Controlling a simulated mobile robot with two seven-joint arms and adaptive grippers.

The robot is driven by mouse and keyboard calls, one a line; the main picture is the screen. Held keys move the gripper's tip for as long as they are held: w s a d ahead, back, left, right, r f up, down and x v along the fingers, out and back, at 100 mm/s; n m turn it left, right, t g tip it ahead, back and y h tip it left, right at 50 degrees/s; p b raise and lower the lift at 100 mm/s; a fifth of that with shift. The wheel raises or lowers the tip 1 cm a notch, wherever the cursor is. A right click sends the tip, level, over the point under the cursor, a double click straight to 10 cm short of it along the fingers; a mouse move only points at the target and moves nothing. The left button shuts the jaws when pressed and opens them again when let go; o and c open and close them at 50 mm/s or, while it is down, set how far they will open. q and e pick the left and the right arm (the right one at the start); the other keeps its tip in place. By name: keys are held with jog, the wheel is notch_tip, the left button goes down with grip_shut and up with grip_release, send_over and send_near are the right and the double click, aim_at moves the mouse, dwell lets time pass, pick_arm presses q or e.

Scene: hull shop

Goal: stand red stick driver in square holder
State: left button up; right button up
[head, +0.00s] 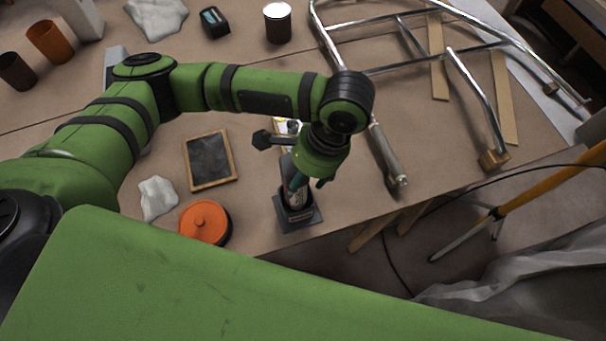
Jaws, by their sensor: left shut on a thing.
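My left gripper (298,187) is pointed down over a dark grey square holder (312,218) near the front edge of the table. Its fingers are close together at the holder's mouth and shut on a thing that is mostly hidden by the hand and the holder. I take it to be the red stick driver, but I see no clear red on it. I cannot tell how deep it sits in the holder or whether it touches the bottom. My right gripper is not in view.
An orange round tin (204,222), a crumpled white cloth (157,198) and a dark framed slate (209,160) lie left of the holder. A chrome tubular frame (470,85) fills the right side of the table. An open can (278,25) stands at the back.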

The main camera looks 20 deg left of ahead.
pick_arm(q)
jog(key=shift+f, duration=0.4)
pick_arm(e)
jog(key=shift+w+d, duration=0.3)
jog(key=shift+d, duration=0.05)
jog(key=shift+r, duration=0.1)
pick_arm(q)
jog(key=o, duration=1.2)
jog(key=shift+f, duration=0.15)
jog(key=shift+c, duration=0.2)
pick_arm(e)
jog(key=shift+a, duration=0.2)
